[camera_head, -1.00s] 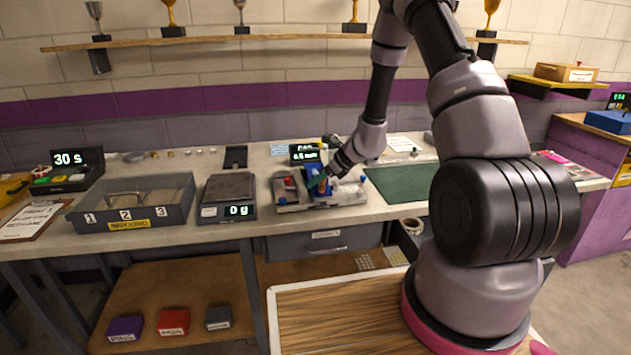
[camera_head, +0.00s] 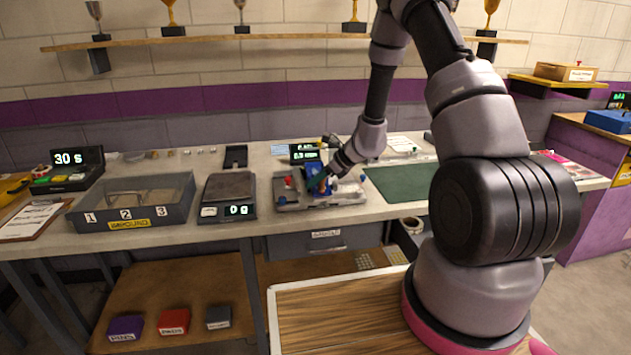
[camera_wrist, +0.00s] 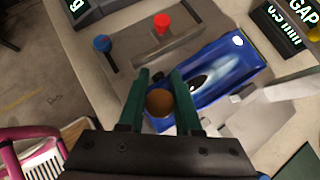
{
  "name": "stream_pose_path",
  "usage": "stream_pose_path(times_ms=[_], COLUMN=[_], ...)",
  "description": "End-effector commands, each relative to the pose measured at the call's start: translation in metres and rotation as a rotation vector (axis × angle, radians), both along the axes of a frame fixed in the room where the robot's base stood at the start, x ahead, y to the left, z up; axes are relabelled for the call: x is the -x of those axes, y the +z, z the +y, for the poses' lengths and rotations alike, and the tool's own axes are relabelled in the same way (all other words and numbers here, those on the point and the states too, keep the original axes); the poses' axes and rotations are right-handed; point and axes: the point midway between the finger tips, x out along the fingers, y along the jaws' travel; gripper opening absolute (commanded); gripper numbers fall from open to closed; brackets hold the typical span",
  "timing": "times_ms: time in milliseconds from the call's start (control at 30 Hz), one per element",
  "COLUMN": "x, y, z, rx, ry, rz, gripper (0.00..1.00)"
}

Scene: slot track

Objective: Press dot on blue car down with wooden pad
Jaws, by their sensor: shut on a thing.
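The blue car (camera_wrist: 218,68) lies on a grey fixture on the bench, with a white dot (camera_wrist: 237,41) on its far end in the wrist view. In the head view the car (camera_head: 314,169) is partly hidden by my gripper. My gripper (camera_wrist: 159,88) has green fingers and is shut on a round brown wooden pad (camera_wrist: 159,103). The pad is over or beside the car's near end; I cannot tell whether it touches. In the head view my gripper (camera_head: 322,184) is at the fixture.
The grey fixture (camera_wrist: 125,62) carries a red knob (camera_wrist: 162,22) and a blue knob (camera_wrist: 102,43). A gap display (camera_wrist: 287,22) stands behind the car. A scale (camera_head: 229,190) and tray (camera_head: 130,222) are left; a green mat (camera_head: 395,182) lies right.

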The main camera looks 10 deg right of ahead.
Motion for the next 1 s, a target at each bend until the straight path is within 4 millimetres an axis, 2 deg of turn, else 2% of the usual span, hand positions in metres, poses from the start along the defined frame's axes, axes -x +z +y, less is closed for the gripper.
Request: stream_pose_path(times_ms=[467, 1000], x=[0.004, 0.001], y=[-0.004, 0.042], z=[-0.001, 0.000], rx=[0.006, 0.003], ry=[0.002, 0.001], rz=[0.010, 0.003], gripper=[0.00, 0.00])
